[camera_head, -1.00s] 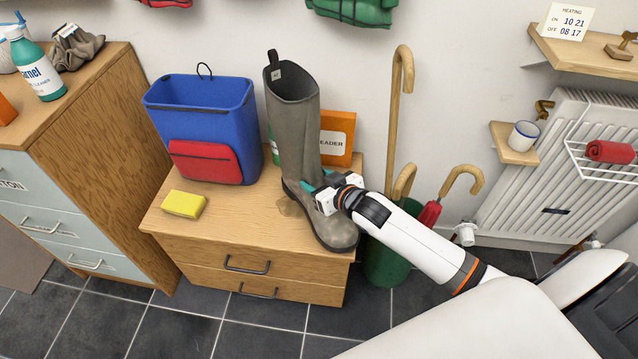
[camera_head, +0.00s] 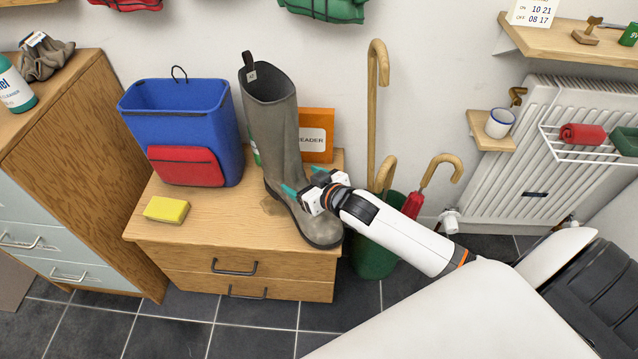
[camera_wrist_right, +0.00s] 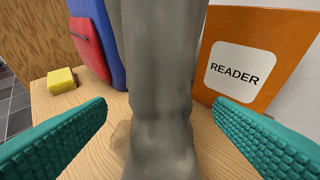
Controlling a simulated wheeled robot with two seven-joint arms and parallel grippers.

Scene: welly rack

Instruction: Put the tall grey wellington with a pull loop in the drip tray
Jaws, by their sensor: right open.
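The tall grey wellington (camera_head: 275,140) stands on the wooden cabinet, its shaft rising to a dark pull loop (camera_head: 249,60) and its toe toward the cabinet's front right. My right gripper (camera_head: 304,181) is at the boot's lower shaft. In the right wrist view the boot (camera_wrist_right: 160,80) fills the middle, and the gripper's (camera_wrist_right: 160,108) two teal fingers are open on either side of it, with visible gaps. My left gripper is out of view. No drip tray shows in these frames.
The cabinet (camera_head: 215,232) also holds a blue bag (camera_head: 180,115), a yellow sponge (camera_head: 166,209) and an orange reader box (camera_head: 317,125) behind the boot. A green stand (camera_head: 375,262) with canes and a red umbrella stands right of the cabinet, beneath my right arm.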

